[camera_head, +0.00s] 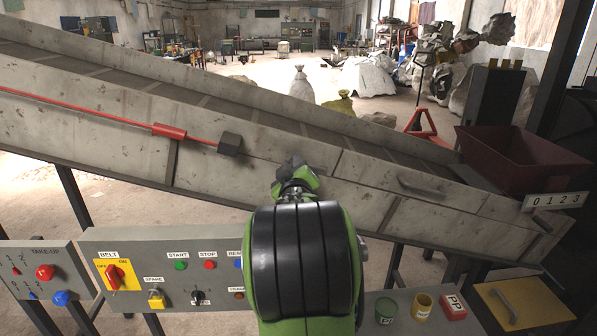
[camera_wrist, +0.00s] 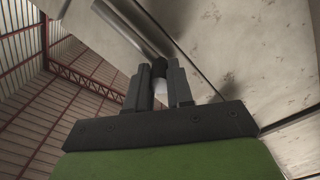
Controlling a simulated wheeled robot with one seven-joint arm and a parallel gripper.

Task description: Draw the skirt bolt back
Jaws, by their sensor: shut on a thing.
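My gripper (camera_head: 294,168) reaches the side of the sloping conveyor, near the left end of the skirt panel (camera_head: 400,187). In the wrist view, the two fingers of my gripper (camera_wrist: 160,80) are closed around a small dark knob (camera_wrist: 159,66), which I take to be the skirt bolt's knob. It sits close against the pale metal side. In the head view my gripper and arm hide the bolt, so how far it is drawn cannot be told. The skirt panel has a grey handle (camera_head: 421,188) and lies flush with the conveyor side.
A red pull cord (camera_head: 80,104) runs along the conveyor to a dark box (camera_head: 230,144). Below stand a control panel (camera_head: 160,270), a green cup (camera_head: 386,310), a yellow cup (camera_head: 421,306) and a red PP block (camera_head: 453,306). A maroon hopper (camera_head: 520,160) sits right.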

